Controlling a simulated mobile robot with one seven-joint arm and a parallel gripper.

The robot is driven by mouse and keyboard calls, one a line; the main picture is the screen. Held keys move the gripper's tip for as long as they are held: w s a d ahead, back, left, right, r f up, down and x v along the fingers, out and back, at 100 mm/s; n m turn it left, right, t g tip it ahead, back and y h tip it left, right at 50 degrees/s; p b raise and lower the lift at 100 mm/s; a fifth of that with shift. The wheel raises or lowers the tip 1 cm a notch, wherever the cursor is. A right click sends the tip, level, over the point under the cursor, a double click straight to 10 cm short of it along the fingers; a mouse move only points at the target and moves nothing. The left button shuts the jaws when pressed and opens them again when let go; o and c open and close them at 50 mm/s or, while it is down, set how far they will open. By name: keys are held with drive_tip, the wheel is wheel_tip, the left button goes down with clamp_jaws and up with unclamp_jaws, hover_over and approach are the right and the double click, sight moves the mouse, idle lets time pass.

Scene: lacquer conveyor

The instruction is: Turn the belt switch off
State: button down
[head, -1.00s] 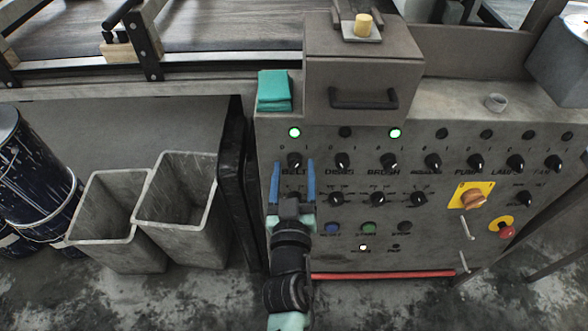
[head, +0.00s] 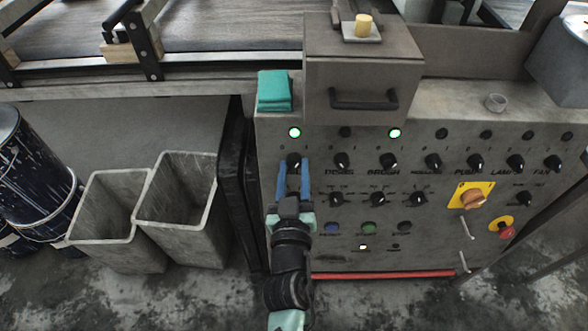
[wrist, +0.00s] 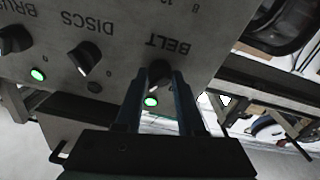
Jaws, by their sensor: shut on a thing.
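The belt switch (head: 294,160) is a black rotary knob at the left end of the panel's upper knob row. In the wrist view the same belt switch (wrist: 159,72) shows upside down beside the word BELT. My gripper (head: 293,168) has its two blue fingers closed in on the knob, one on each side. In the wrist view my gripper (wrist: 157,92) also has the knob between its fingertips. The belt lamp (head: 294,132) above the knob is lit green. The fingers partly hide the knob, so its exact pointer angle is unclear.
The discs knob (head: 341,161) and brush knob (head: 388,161) sit to the right. A drawer box with a black handle (head: 363,99) juts out above. Grey bins (head: 176,209) stand left of the panel.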

drive_tip(key=shift+r+n+p, duration=0.1)
drive_tip(key=shift+n+p, duration=0.2)
drive_tip(key=shift+p, duration=0.1)
drive_tip(key=shift+r+n+y+p, duration=0.15)
drive_tip(key=shift+n+y+p, duration=0.35)
drive_tip(key=shift+n+p, duration=0.65)
drive_tip(key=n+p, duration=0.2)
drive_tip(key=n, duration=0.1)
drive_tip(key=shift+d+y+p, duration=0.1)
drive_tip(key=shift+y+p, duration=0.2)
drive_tip(key=n+p, duration=0.2)
drive_tip(key=n, duration=0.2)
drive_tip(key=shift+d+y+p, duration=0.1)
drive_tip(key=shift+y+p, duration=0.3)
drive_tip(key=shift+n+g+y+p, duration=0.35)
drive_tip(key=shift+n+p, duration=0.55)
drive_tip(key=shift+n, duration=0.85)
drive_tip(key=c, duration=0.5)
unclamp_jaws()
